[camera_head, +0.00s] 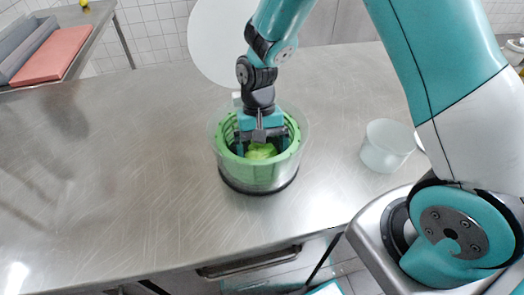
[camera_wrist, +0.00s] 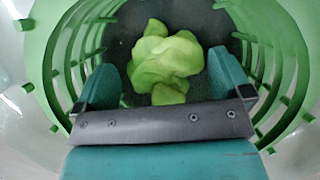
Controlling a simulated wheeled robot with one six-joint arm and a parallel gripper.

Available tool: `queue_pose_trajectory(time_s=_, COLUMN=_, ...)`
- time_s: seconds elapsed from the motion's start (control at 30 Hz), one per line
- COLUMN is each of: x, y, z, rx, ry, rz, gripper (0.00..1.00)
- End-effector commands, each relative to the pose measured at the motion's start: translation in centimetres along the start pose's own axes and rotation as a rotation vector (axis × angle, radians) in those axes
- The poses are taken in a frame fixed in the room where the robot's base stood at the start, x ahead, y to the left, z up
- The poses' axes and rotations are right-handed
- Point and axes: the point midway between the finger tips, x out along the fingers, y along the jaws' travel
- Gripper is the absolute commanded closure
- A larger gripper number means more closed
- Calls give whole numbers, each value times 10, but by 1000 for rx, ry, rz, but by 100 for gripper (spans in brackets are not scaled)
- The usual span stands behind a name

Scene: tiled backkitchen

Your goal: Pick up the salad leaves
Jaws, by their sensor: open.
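The salad leaves (camera_head: 261,151) are a bright green clump inside a green slotted basket (camera_head: 289,158), which sits in a clear round bowl (camera_head: 258,179) on the steel counter. In the wrist view the leaves (camera_wrist: 165,62) lie on the dark bottom of the basket (camera_wrist: 45,50). My gripper (camera_head: 262,148) points down into the basket from above. In the wrist view my gripper (camera_wrist: 165,85) is open, one teal finger on each side of the picture, with the leaves beyond and between them. I cannot tell whether the fingers touch the leaves.
A translucent white cup (camera_head: 386,147) stands to the right on the counter (camera_head: 110,150). A large pale disc (camera_head: 215,45) is behind the bowl. A red board (camera_head: 50,57) lies on a table at the far left. The counter left of the bowl is clear.

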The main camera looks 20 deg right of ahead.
Motion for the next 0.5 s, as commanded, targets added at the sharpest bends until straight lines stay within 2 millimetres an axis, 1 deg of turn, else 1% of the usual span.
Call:
queue_pose_trajectory(time_s=0.03, x=7, y=0, z=1, rx=0, ry=-4, rz=2, gripper=3)
queue_pose_trajectory(time_s=0.1, x=14, y=0, z=1, rx=0, ry=-1, rz=1, gripper=3)
queue_pose_trajectory(time_s=0.17, x=18, y=0, z=1, rx=0, ry=-1, rz=1, gripper=3)
queue_pose_trajectory(time_s=0.4, x=20, y=0, z=0, rx=0, ry=2, rz=0, gripper=3)
queue_pose_trajectory(time_s=0.47, x=20, y=0, z=0, rx=0, ry=2, rz=0, gripper=17)
queue_pose_trajectory(time_s=0.5, x=20, y=0, z=0, rx=0, ry=2, rz=0, gripper=26)
